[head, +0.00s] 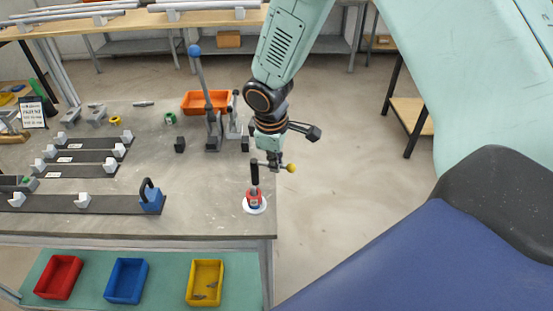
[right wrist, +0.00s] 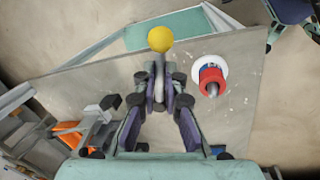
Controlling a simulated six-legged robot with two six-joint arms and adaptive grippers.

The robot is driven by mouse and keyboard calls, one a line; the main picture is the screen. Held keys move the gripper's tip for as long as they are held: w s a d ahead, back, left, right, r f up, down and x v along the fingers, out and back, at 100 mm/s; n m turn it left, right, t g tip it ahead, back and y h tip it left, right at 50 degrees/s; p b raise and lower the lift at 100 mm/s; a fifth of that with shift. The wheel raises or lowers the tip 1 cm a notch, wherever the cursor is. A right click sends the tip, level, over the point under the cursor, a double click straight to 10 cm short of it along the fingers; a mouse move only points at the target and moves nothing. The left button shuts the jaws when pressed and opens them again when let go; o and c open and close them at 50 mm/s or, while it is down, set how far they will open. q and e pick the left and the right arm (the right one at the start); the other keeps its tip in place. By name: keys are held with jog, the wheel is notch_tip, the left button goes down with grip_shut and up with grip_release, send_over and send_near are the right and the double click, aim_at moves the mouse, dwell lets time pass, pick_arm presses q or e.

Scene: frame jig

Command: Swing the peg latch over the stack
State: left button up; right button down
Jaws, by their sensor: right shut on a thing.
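In the right wrist view, the stack's red top (right wrist: 211,76) is right of my fingers, with the peg's end sticking out. My right gripper (head: 275,164) is just right of the peg, above the table edge. Its fingers (right wrist: 159,92) are shut on the peg latch, a thin grey bar with a yellow ball (head: 291,168). The bar's far end is unclear. My left gripper is out of view.
A blue block with a black handle (head: 151,197) and dark rails with white blocks lie left on the table (head: 215,220). A tall blue-knobbed lever (head: 202,80) and an orange bin (head: 207,101) stand behind. Floor right of the table is clear.

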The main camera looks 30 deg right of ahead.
aim_at(257, 170)
jog(key=a+m, duration=0.1)
jog(key=m, duration=0.2)
jog(key=a+m+g+p, duration=0.1)
jog(key=a+m, duration=0.1)
jog(key=m, duration=0.2)
jog(key=a+m, duration=0.2)
jog(key=m, duration=0.2)
jog(key=shift+s+a+r+g+h, duration=0.1)
jog(key=shift+s+a+g+h, duration=0.05)
jog(key=shift+s+g+h, duration=0.2)
jog(key=shift+w+a+m+g+p, duration=0.25)
jog(key=shift+a+m, duration=0.1)
jog(key=shift+m, duration=0.45)
jog(key=shift+w+a+m+g+p, duration=0.1)
jog(key=shift+w+a+m, duration=0.2)
jog(key=shift+m, duration=0.5)
jog(key=shift+a, duration=0.1)
jog(key=c, duration=1.4)
grip_release()
jog(key=shift+s, duration=0.15)
jog(key=v, duration=1.2)
